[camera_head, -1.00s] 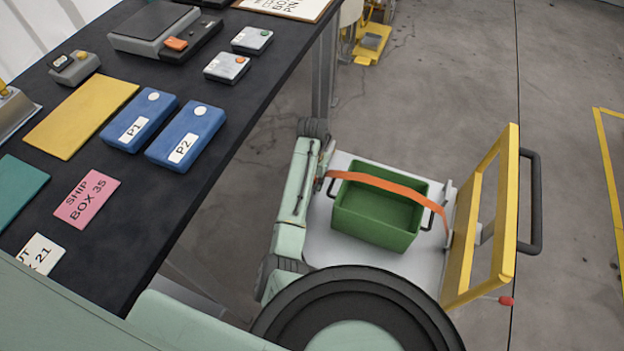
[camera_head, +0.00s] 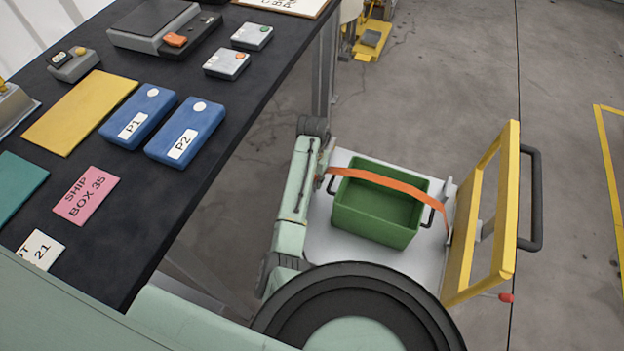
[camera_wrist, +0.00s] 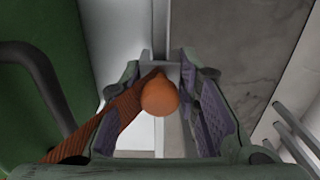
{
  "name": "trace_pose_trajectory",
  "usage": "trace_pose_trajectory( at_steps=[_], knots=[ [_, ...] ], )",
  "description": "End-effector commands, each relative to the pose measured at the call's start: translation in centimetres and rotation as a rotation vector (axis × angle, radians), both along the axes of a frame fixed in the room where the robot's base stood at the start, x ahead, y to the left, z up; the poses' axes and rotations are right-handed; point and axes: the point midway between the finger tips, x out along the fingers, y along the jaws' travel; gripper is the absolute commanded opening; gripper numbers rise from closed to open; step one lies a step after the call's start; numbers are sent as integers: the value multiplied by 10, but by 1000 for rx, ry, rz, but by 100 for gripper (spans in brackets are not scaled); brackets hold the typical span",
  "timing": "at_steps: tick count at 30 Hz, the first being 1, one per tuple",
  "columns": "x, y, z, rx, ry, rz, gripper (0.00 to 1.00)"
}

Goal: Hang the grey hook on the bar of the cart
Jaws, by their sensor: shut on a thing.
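The orange strap (camera_head: 385,184) runs over the green crate (camera_head: 372,233) on the cart (camera_head: 322,240). Its left end is at my gripper (camera_head: 326,160), beside the cart's left edge. In the wrist view, my gripper (camera_wrist: 172,85) is shut around the strap's end, where an orange rounded knob (camera_wrist: 160,96) sits between the fingers. The strap (camera_wrist: 115,112) also shows there, running to the lower left. A pale grey piece (camera_wrist: 172,72) shows just beyond the knob; I cannot tell whether it is the hook or cart metal. Whether the hook touches a bar is hidden.
The cart has a yellow frame (camera_head: 512,210) with a black push handle (camera_head: 537,200) and a red-tipped lever (camera_head: 506,298). A dark table (camera_head: 225,130) with blue boxes (camera_head: 186,134) stands left of my arm.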

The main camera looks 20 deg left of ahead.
Motion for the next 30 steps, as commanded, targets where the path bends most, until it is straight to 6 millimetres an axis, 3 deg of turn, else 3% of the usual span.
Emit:
trace_pose_trajectory(
  at_steps=[28,29,30],
  knots=[
    [0,0,-12,0,-1,0,0],
    [0,0,-12,0,-1,0,30],
    [0,0,-11,1,-1,0,33]
  ],
)
